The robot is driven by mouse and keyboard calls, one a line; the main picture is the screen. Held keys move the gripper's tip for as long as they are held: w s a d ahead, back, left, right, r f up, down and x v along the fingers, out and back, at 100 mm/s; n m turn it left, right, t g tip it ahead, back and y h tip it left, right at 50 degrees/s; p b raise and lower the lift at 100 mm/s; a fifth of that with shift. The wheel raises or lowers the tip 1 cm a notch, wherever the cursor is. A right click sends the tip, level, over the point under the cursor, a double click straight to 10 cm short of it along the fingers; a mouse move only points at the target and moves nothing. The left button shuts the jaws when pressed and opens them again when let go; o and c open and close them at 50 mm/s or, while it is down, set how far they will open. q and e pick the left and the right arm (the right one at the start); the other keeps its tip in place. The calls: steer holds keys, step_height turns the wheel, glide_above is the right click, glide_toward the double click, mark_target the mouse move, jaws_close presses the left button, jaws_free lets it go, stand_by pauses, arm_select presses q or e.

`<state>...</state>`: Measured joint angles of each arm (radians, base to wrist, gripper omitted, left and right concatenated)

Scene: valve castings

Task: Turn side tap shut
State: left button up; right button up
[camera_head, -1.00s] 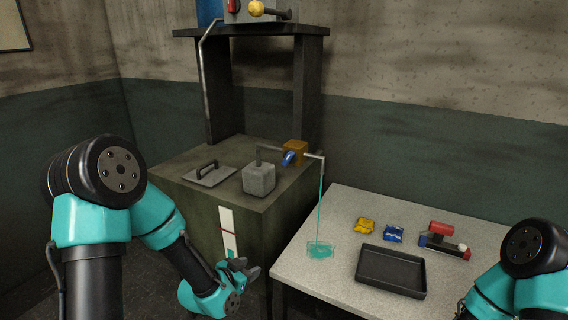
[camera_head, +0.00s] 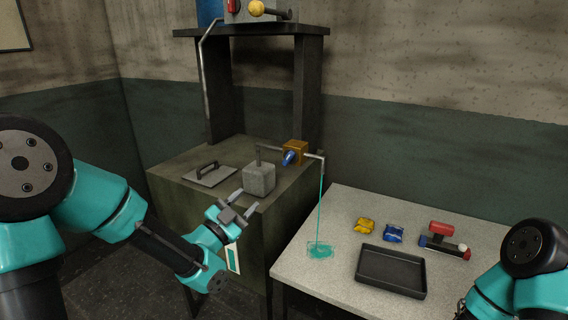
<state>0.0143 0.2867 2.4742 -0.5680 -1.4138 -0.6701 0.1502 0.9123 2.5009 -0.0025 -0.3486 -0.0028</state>
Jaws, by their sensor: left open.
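The side tap (camera_head: 294,152) is a brass-yellow block with a blue handle (camera_head: 289,158), at the back right of the green cabinet top. A pale spout (camera_head: 315,156) runs right from it, and a thin teal stream (camera_head: 320,200) falls from its end to a teal puddle (camera_head: 320,250) on the table. My left gripper (camera_head: 244,203) is open and empty at the cabinet's front edge, in front of the grey block and short of the tap. My right arm shows at the lower right; its gripper is not in view.
A grey block (camera_head: 259,179) with an upright pipe behind it stands between my left gripper and the tap. A flat plate with a handle (camera_head: 209,174) lies to its left. The speckled table (camera_head: 420,215) holds a black tray (camera_head: 391,290), yellow and blue packets, and a red-handled part (camera_head: 443,240).

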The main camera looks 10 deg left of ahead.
mark_target(286, 160)
arm_select(q)
steer(key=x, duration=1.6)
steer(key=shift+w+d+r, duration=0.2)
steer(key=shift+w, duration=0.05)
jaws_close()
